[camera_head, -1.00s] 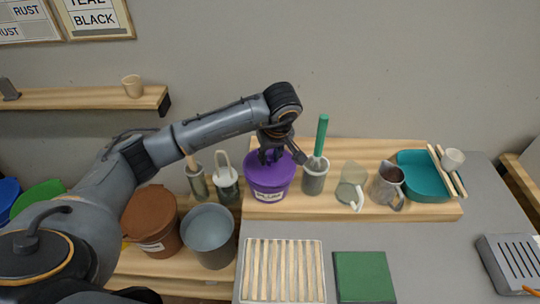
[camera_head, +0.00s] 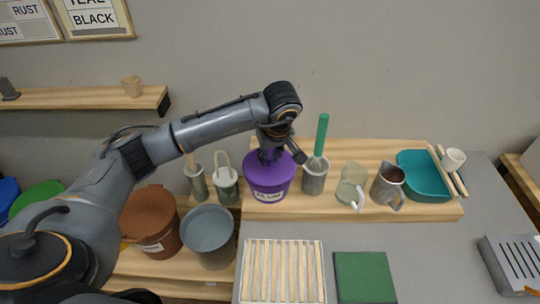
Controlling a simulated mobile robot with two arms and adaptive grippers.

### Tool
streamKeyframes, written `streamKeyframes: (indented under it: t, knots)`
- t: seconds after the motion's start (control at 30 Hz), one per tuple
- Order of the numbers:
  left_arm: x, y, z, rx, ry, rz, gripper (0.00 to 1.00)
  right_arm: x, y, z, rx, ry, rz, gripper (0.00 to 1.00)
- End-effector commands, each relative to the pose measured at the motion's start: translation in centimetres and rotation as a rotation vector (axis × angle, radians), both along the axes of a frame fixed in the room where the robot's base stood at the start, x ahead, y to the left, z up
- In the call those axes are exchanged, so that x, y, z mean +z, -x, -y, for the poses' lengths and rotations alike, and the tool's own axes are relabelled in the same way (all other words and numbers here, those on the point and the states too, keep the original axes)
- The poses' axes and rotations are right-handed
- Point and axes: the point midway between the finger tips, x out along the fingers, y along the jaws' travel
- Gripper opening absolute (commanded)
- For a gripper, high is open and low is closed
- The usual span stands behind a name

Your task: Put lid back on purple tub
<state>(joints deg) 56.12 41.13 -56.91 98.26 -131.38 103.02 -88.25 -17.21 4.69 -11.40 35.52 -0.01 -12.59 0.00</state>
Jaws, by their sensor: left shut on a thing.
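The purple tub (camera_head: 268,190) stands upright on the raised wooden board, with a white label on its front. A purple lid (camera_head: 283,170) shows at the top of the tub, directly under my left gripper (camera_head: 271,156). My left gripper points down and is shut on the lid's top, partly hiding it. The lid looks level on the rim, but I cannot tell if it is fully seated. My right gripper is not in view.
A grey cup with a green-handled tool (camera_head: 316,170) stands close right of the tub. Left are a white-handled container (camera_head: 226,185), a grey bucket (camera_head: 208,232) and a brown bucket (camera_head: 150,222). A slatted rack (camera_head: 283,270) and green mat (camera_head: 364,277) lie in front.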

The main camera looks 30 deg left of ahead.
Motion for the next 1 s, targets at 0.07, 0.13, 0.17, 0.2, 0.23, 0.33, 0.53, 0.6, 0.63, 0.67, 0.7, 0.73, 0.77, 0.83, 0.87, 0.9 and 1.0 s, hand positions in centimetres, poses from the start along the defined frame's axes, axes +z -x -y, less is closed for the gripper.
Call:
streamKeyframes:
  t: [0.07, 0.13, 0.17, 0.2, 0.23, 0.33, 0.53, 0.6, 0.63, 0.67, 0.7, 0.73, 0.77, 0.83, 0.87, 0.9, 1.0]
  knots:
    - [0.02, 0.0, 0.0, 0.0, 0.0, 0.0, 0.0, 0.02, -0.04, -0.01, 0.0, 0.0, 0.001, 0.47]
    - [0.02, 0.0, 0.0, 0.0, 0.0, 0.0, 0.0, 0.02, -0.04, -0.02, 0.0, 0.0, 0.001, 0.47]
    - [0.02, 0.0, 0.0, 0.0, 0.0, 0.0, 0.0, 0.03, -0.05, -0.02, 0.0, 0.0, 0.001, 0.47]
    - [0.02, 0.0, 0.0, 0.0, 0.0, 0.0, 0.0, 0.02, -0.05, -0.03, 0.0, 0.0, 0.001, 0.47]
    - [0.02, 0.0, 0.0, 0.0, 0.0, 0.0, 0.0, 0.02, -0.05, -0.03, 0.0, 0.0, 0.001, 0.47]
    - [-0.03, 0.01, 0.01, 0.0, 0.0, 0.0, 0.0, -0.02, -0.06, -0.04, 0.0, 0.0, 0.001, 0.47]
    - [-0.21, -0.02, 0.01, 0.001, 0.001, 0.001, 0.0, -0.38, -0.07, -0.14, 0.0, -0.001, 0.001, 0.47]
    - [-0.28, -0.01, 0.02, 0.001, 0.0, 0.0, 0.0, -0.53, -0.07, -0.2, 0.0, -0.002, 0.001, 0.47]
    - [-0.32, -0.01, 0.02, 0.001, 0.001, 0.0, 0.0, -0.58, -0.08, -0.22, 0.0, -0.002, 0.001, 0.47]
    - [-0.33, 0.0, 0.03, 0.001, 0.001, 0.0, 0.0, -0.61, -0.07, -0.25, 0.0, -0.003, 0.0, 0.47]
    - [-0.34, 0.0, 0.03, 0.001, 0.001, 0.0, 0.0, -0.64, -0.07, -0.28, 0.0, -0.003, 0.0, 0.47]
    - [-0.33, 0.01, 0.04, 0.0, 0.001, -0.001, 0.0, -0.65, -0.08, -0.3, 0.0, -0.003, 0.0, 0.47]
    - [-0.33, 0.01, 0.04, 0.0, 0.001, -0.001, 0.0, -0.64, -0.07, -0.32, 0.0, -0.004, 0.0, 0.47]
    - [-0.3, 0.01, 0.04, 0.0, 0.001, -0.001, 0.0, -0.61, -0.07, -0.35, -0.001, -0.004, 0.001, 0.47]
    - [-0.29, 0.01, 0.04, 0.0, 0.001, -0.001, 0.0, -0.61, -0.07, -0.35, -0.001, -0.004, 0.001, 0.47]
    - [-0.29, 0.01, 0.04, 0.0, 0.001, -0.001, 0.0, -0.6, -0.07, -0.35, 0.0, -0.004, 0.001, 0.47]
    - [-0.29, 0.0, 0.03, 0.0, 0.001, -0.001, 0.0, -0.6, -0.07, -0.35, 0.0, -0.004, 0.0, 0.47]
